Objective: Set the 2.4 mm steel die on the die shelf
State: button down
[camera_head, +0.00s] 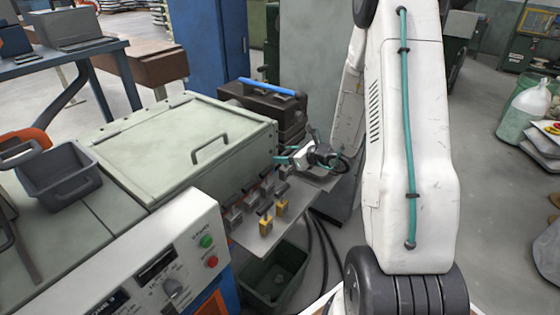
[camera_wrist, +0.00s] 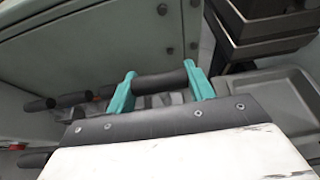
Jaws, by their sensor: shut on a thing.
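My gripper (camera_head: 290,156) is at the back of the die shelf (camera_head: 253,238), close to the machine's right side. In the wrist view my gripper (camera_wrist: 161,88) has its teal fingers closed on the ends of a dark cylindrical handle (camera_wrist: 160,80). I cannot read a size on the held piece, and its lower part is hidden. Several grey dies with dark handles (camera_head: 237,217) stand in a row along the shelf's machine side. Two yellow dies, one of them the right yellow die (camera_head: 281,208), stand nearer the front. Dark handles (camera_wrist: 72,99) also show left of my fingers in the wrist view.
The pale green machine box (camera_head: 185,150) borders the shelf on the left. A dark case with a blue handle (camera_head: 272,93) stands behind. A green bin (camera_head: 275,280) is below the shelf. The shelf's right part (camera_head: 325,182) looks bare.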

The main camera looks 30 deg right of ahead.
jog(key=shift+w+f, duration=1.55)
jog(key=shift+f, duration=0.3)
jog(key=shift+f, duration=0.1)
jog(key=c, duration=0.8)
grip_release()
jog(key=shift+c, duration=0.2)
